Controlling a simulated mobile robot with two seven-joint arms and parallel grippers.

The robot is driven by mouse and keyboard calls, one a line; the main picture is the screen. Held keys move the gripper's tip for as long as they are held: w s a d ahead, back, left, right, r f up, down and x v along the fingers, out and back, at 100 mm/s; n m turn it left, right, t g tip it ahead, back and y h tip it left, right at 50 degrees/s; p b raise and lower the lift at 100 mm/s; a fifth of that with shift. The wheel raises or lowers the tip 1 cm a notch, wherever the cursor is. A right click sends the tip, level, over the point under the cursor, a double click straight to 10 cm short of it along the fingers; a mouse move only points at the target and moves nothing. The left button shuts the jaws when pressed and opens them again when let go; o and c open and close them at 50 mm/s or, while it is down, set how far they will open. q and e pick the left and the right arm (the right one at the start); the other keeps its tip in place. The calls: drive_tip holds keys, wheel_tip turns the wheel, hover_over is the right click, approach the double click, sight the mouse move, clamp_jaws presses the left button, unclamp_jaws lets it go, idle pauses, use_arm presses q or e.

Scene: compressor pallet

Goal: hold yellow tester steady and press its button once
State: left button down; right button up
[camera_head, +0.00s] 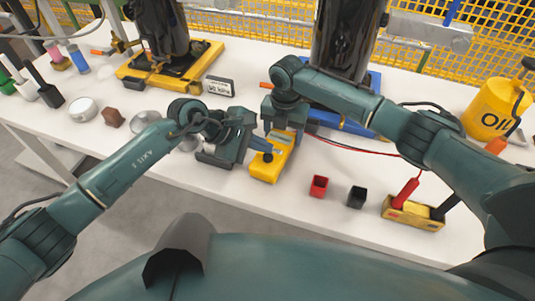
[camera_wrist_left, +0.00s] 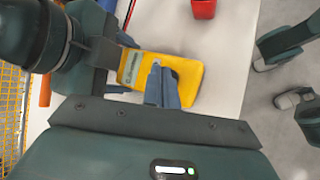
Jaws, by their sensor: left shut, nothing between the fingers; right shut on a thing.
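The yellow tester (camera_head: 272,162) lies on the white table with a grey display near its far end. It also shows in the left wrist view (camera_wrist_left: 185,78). My right gripper (camera_head: 284,130) is shut on the tester's far end; its fingers also show at the tester's edge in the left wrist view (camera_wrist_left: 119,62). My left gripper (camera_head: 263,148) is shut and empty, its blue-grey fingertips (camera_wrist_left: 163,75) over the tester's face beside the display. The button is mostly hidden by these fingertips; I cannot tell whether they touch it.
A red cup (camera_head: 318,187) and a black cup (camera_head: 356,197) stand right of the tester. A yellow holder (camera_head: 412,213) with red and black probes lies further right. A yellow oil can (camera_head: 494,108) stands at the right. A pressure sign (camera_head: 219,87) and black compressors stand behind.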

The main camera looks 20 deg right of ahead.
sight(263, 160)
use_arm(q)
drive_tip(key=shift+r, duration=2.55)
use_arm(e)
drive_tip(key=o, duration=1.3)
